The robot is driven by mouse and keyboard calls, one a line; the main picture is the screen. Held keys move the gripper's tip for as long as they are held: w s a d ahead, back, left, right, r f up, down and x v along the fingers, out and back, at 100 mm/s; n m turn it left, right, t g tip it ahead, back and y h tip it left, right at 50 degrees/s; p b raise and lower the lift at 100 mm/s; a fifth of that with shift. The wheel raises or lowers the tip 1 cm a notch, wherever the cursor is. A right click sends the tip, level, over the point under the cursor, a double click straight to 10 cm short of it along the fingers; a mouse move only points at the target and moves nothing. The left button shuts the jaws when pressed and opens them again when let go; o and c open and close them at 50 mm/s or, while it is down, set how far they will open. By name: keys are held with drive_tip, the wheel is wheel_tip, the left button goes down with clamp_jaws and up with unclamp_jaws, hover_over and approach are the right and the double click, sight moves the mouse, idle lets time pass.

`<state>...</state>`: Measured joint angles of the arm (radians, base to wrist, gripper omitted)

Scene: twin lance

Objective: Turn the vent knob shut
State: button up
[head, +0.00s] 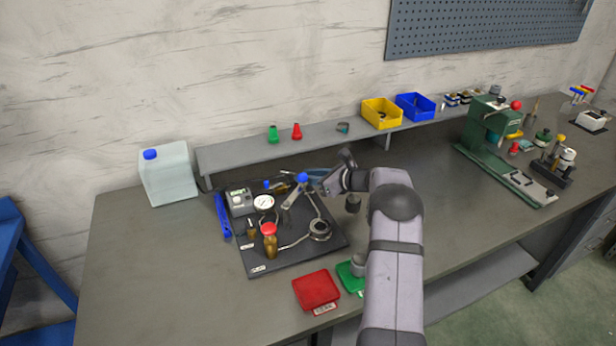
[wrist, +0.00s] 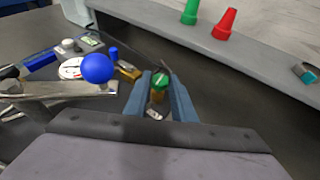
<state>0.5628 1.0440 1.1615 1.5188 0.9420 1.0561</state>
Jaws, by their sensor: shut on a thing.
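A green knob (wrist: 160,81) on a small brass fitting sits between the two blue fingers of my gripper (wrist: 160,92) in the wrist view. The fingers are shut on the knob from both sides. I take it to be the vent knob; its turn angle is too small to read. In the head view my gripper (head: 316,179) reaches in from the right over the back right of the black base plate (head: 268,262), and the knob is hidden there.
A lever with a blue ball (wrist: 97,68) stands left of my gripper, close by. A gauge (head: 263,202) and a red-topped brass part (head: 269,240) are on the plate. A shelf (head: 240,157) with green and red cones runs behind.

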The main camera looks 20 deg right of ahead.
drive_tip(key=shift+a+m+h+b, duration=0.1)
drive_tip(key=shift+m+h+b, duration=0.2)
drive_tip(key=shift+b, duration=0.25)
drive_tip(key=shift+m+t+h+b, duration=0.4)
drive_tip(key=shift+h, duration=0.1)
drive_tip(key=o, duration=1.1)
drive_tip(key=shift+c, duration=0.2)
drive_tip(key=shift+a, duration=0.1)
drive_tip(key=shift+r+n+y+p, duration=0.1)
drive_tip(key=shift+n+y+p, duration=0.35)
drive_tip(key=shift+p, duration=0.3)
drive_tip(key=shift+d+n+g+y+p, duration=0.2)
drive_tip(key=shift+n+g+y+p, duration=0.05)
drive_tip(key=shift+g+p, duration=0.2)
